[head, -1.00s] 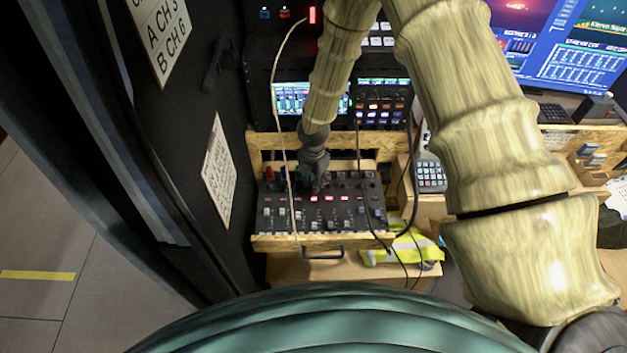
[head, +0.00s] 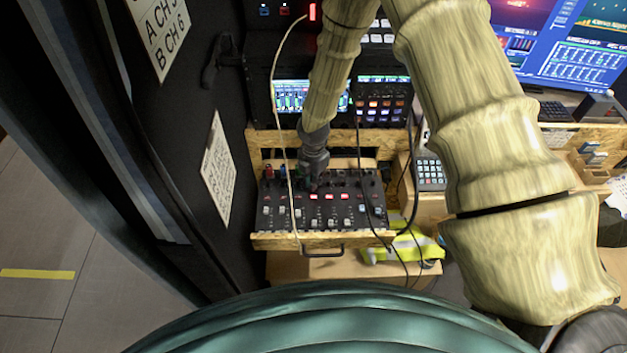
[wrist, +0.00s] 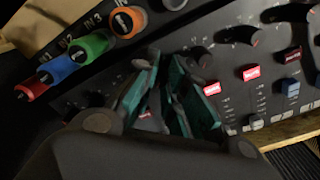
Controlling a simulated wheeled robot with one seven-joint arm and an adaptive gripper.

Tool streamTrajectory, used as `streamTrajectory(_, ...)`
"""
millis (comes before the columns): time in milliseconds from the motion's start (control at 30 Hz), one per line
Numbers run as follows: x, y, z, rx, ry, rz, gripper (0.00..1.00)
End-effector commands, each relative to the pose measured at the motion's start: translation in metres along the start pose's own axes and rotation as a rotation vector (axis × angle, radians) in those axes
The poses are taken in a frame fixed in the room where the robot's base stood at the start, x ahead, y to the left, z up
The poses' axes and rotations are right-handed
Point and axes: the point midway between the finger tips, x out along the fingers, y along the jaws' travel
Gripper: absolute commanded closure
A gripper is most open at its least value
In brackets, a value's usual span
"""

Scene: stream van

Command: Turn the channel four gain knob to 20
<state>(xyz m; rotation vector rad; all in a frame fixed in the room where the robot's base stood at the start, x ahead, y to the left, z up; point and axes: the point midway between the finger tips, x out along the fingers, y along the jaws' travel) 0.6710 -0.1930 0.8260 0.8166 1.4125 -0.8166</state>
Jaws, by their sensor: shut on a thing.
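The mixer (head: 325,215) lies on a wooden shelf below the screens. My gripper (head: 314,188) is down at the mixer's upper middle. In the wrist view the teal pads of my gripper (wrist: 166,88) are close together, below and right of the orange-ringed knob. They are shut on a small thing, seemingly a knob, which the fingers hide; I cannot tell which. No gain reading is legible.
A pale cable (head: 291,200) and dark cables (head: 365,190) hang across the mixer. Lit red buttons (wrist: 251,72) and faders lie right of my fingers. A dark wall panel with a paper sheet (head: 218,172) stands close on the left.

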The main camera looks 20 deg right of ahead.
Motion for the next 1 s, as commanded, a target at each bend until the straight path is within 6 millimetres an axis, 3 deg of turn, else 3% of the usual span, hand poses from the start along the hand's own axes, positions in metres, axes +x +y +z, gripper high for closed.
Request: streamTrajectory(1000,0.0012,0.0001,0.0005,0.927,-0.001,0.001,1.0)
